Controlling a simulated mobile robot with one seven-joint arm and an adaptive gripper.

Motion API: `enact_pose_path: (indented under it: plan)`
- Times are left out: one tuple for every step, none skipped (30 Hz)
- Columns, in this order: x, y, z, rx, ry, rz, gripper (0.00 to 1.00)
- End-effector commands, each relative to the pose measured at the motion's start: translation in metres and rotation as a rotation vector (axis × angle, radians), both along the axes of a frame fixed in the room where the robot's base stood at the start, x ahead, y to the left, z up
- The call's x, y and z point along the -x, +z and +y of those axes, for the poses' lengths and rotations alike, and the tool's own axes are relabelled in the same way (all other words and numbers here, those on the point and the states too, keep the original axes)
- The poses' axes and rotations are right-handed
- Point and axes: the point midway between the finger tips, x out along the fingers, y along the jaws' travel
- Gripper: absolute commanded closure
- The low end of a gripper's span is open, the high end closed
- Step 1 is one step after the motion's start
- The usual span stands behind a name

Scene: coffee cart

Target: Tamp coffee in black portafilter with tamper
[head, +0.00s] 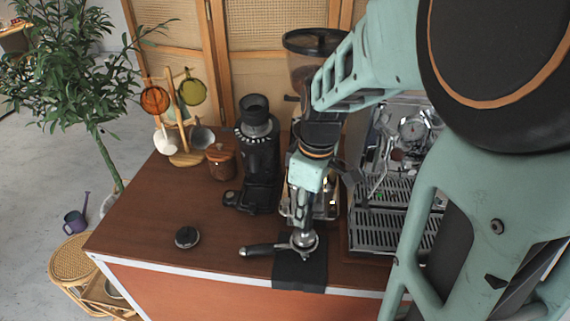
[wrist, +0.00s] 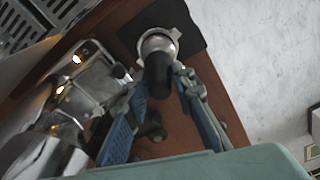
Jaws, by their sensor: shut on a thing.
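My gripper (head: 303,222) points down over the portafilter and is shut on the tamper. The tamper's silver base (head: 304,238) is at the portafilter's basket; I cannot tell how deep it sits. In the wrist view, the tamper's black handle (wrist: 158,74) is between the blue-padded fingers. The black portafilter (head: 262,249) lies with its handle pointing left and its basket on a black mat (head: 300,274) at the counter's front edge. Its metal rim (wrist: 160,36) shows around the tamper in the wrist view. The coffee inside is hidden.
A silver grinder (head: 326,205) stands close behind the mat, with the espresso machine (head: 390,240) to its right. A black grinder (head: 258,150) and a small round black-and-silver tool (head: 187,237) are to the left. The counter's front left is mostly clear.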

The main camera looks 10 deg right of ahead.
Motion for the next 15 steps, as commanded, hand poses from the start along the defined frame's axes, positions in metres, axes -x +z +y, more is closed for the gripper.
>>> enact_pose_path:
  plan:
    - [-0.0005, 0.0006, 0.0, 0.0, 0.0, -0.001, 1.0]
    - [-0.0004, 0.0006, 0.0, 0.0, 0.0, -0.001, 1.0]
    - [-0.0004, 0.0007, 0.0, 0.0, 0.0, -0.001, 1.0]
    - [-0.0005, 0.0007, 0.0, 0.0, 0.0, -0.001, 1.0]
    - [-0.0005, 0.0007, 0.0, 0.0, 0.0, -0.001, 1.0]
    - [-0.0005, 0.0006, 0.0, 0.0, 0.0, -0.001, 1.0]
    - [-0.0005, 0.0006, 0.0, 0.0, 0.0, -0.001, 1.0]
    - [-0.0004, 0.0004, -0.0001, 0.0, 0.0, -0.001, 1.0]
    - [-0.0004, 0.0, -0.0001, 0.0, 0.0, -0.001, 1.0]
    - [-0.0004, -0.0003, 0.0, 0.0, 0.0, -0.001, 1.0]
    - [-0.0004, -0.0008, -0.0001, 0.0, 0.0, -0.001, 1.0]
    - [-0.0003, -0.0015, -0.0001, 0.0, 0.0, -0.001, 1.0]
    - [-0.0004, -0.0021, -0.0001, 0.0, 0.0, -0.001, 1.0]
    - [-0.0004, -0.0027, -0.0001, 0.0, 0.0, -0.001, 1.0]
    - [-0.0004, -0.0036, -0.0001, 0.0, 0.0, -0.001, 1.0]
